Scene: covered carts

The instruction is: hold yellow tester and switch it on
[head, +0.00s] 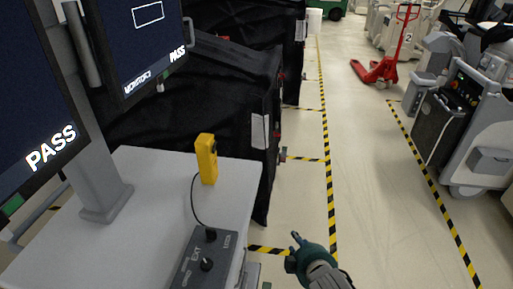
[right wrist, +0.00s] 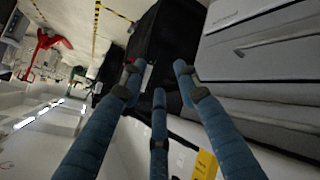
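The yellow tester (head: 207,162) stands upright near the far right edge of the grey cart top (head: 150,180). A thin dark cable runs from it to the grey control box (head: 203,258) with black knobs. My right gripper (head: 301,253) is low in the head view, right of the cart, apart from the tester. In the right wrist view its blue fingers (right wrist: 157,82) are spread with nothing between them. The tester (right wrist: 205,165) shows there at the bottom edge, partly cut off. Its switch cannot be made out. My left gripper is not in view.
Monitors (head: 40,110) reading PASS stand on the cart's left. Black-covered carts (head: 225,100) stand behind it. Floor with yellow-black tape (head: 328,190) is clear to the right. A red pallet jack (head: 385,65) and a grey machine (head: 465,120) stand farther right.

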